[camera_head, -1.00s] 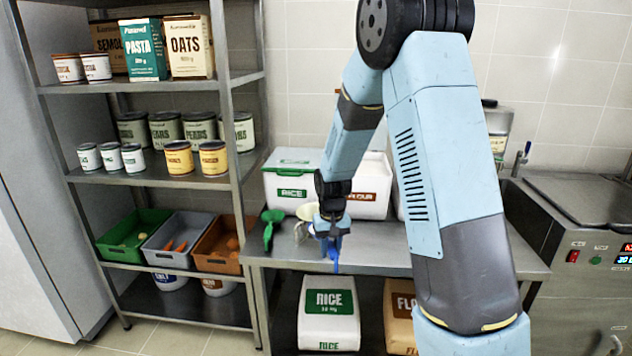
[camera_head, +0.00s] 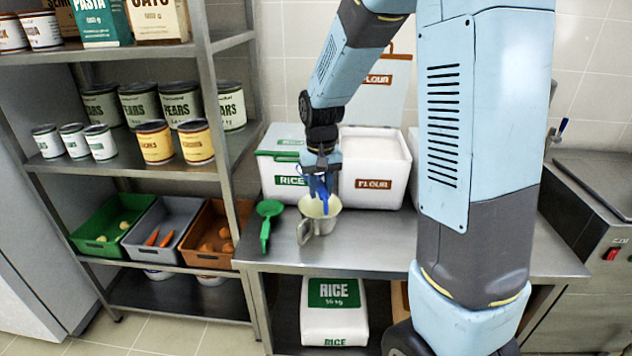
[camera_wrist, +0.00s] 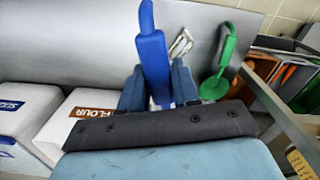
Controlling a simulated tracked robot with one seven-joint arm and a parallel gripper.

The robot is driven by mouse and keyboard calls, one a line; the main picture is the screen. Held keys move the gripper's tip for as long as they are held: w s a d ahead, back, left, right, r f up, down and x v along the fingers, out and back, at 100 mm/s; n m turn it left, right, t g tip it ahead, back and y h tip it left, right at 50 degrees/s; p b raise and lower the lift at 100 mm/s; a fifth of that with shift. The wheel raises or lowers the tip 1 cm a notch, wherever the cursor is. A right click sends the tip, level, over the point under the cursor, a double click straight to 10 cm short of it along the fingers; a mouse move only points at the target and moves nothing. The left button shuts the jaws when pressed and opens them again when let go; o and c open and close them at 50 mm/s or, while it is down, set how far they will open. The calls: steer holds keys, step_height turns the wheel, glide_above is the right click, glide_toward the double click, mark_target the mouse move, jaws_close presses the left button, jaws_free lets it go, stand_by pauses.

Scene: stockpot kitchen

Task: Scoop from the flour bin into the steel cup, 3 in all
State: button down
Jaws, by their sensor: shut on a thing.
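My gripper (camera_head: 322,183) is shut on a blue scoop (camera_head: 325,202); the scoop also shows in the wrist view (camera_wrist: 154,60). In the head view the scoop hangs at the mouth of the steel cup (camera_head: 331,221); I cannot tell whether its tip is inside. The cup stands on the steel table, its handle toward the front left. Its contents are unclear. The flour bin (camera_head: 373,184) stands open behind and right of the cup, with white flour (camera_head: 375,146) in it and its lid (camera_head: 378,88) raised behind.
A rice bin (camera_head: 289,181) stands left of the flour bin, and a green scoop (camera_head: 266,222) lies left of the cup. In the wrist view, a blue-labelled bin (camera_wrist: 22,125) stands beside the flour bin. A shelf (camera_head: 212,95) rises at left. The table (camera_head: 385,247) is clear right of the cup.

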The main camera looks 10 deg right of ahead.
steer(key=shift+d+f, duration=0.1)
steer(key=shift+a+f, duration=0.2)
steer(key=shift+f, duration=0.9)
steer(key=d+f+y, duration=0.2)
steer(key=d+y, duration=0.4)
steer(key=y, duration=1.5)
steer(key=shift+s+d+f+t, duration=0.15)
steer(key=shift+s+f+t, duration=0.1)
steer(key=shift+t, duration=0.15)
steer(key=shift+r, duration=0.1)
stand_by(0.5)
